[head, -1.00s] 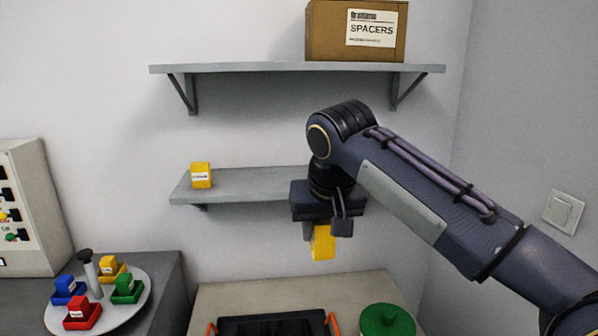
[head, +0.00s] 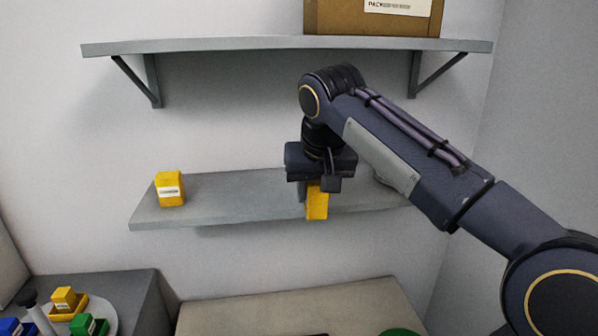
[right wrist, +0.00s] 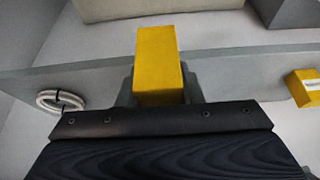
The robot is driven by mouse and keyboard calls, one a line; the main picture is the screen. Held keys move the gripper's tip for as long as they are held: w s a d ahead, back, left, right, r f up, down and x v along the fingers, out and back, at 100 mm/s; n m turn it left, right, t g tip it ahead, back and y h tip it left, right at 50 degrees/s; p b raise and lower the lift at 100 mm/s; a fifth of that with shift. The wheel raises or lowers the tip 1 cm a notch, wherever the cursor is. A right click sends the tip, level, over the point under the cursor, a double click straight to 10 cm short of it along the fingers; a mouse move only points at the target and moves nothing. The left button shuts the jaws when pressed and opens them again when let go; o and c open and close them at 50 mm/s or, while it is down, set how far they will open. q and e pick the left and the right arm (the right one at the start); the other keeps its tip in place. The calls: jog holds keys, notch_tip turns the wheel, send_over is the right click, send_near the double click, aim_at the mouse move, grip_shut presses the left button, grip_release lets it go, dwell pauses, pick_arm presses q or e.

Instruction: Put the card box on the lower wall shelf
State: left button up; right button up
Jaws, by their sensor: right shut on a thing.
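The yellow card box (head: 317,204) is in my right gripper (head: 316,186), which is shut on it and points down. In the head view the box overlaps the front edge of the lower wall shelf (head: 240,197). I cannot tell whether it touches the shelf. In the right wrist view the box (right wrist: 158,62) sits between the fingers, with the grey shelf (right wrist: 235,68) behind it. My left gripper is not in view.
Another yellow box (head: 170,189) stands at the shelf's left end. A white coil (right wrist: 61,101) lies on the shelf, mostly behind my arm in the head view. The upper shelf (head: 250,45) bears a brown carton (head: 340,18). The shelf between yellow box and gripper is clear.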

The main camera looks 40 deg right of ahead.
jog(key=w+d+p, duration=0.1)
jog(key=w+d, duration=0.1)
jog(key=w, duration=0.2)
jog(key=w+d+p, duration=0.2)
jog(key=w, duration=0.2)
jog(key=w+d+p, duration=0.2)
jog(key=w+d, duration=0.1)
jog(key=w, duration=0.2)
notch_tip(320, 180, down, 3)
jog(key=shift+f, duration=0.2)
jog(key=shift+f, duration=0.2)
jog(key=o, duration=1)
